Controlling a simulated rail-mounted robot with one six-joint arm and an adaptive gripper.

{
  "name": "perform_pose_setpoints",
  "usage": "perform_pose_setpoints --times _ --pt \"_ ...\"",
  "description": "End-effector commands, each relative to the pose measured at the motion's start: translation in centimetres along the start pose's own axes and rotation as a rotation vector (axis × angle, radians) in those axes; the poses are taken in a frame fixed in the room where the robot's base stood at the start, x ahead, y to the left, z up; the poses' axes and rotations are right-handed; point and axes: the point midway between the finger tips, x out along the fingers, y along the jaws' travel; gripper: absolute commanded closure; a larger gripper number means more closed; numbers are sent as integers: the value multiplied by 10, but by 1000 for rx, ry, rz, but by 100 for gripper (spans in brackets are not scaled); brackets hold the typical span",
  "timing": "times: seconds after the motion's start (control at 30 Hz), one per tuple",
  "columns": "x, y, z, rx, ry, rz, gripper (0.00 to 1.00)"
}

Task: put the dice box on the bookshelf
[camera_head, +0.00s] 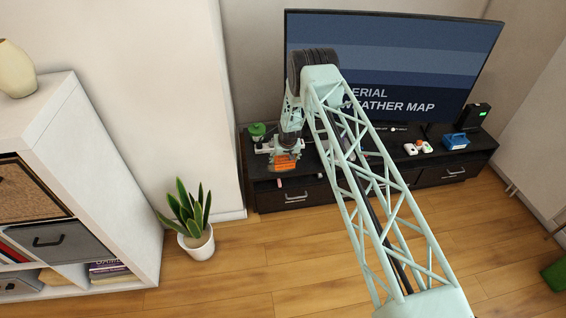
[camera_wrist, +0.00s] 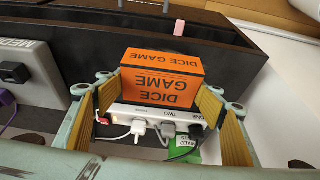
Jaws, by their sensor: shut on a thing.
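The dice box (camera_wrist: 160,90) is orange with black "DICE GAME" lettering, seen between the yellow-padded fingers of my gripper (camera_wrist: 163,82) in the wrist view. My gripper is shut on it. The bookshelf (camera_head: 104,166) is a white cube unit at the left of the head view, well away from my gripper.
A dark TV cabinet (camera_head: 300,197) carries a large TV (camera_head: 430,60), a power strip (camera_wrist: 130,118) and small items. A potted plant (camera_head: 195,225) stands on the floor between cabinet and bookshelf. The bookshelf holds a basket (camera_head: 25,190), a grey drawer (camera_head: 60,240), books and a vase (camera_head: 15,70) on top.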

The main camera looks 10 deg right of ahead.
Motion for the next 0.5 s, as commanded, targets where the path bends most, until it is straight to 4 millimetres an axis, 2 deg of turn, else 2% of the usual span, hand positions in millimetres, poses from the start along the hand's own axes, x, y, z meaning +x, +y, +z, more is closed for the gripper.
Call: perform_pose_setpoints --times 0.2,0.5 --pt "8 -1 -14 1 2 0 50" --pt "8 -1 -16 1 0 0 50"
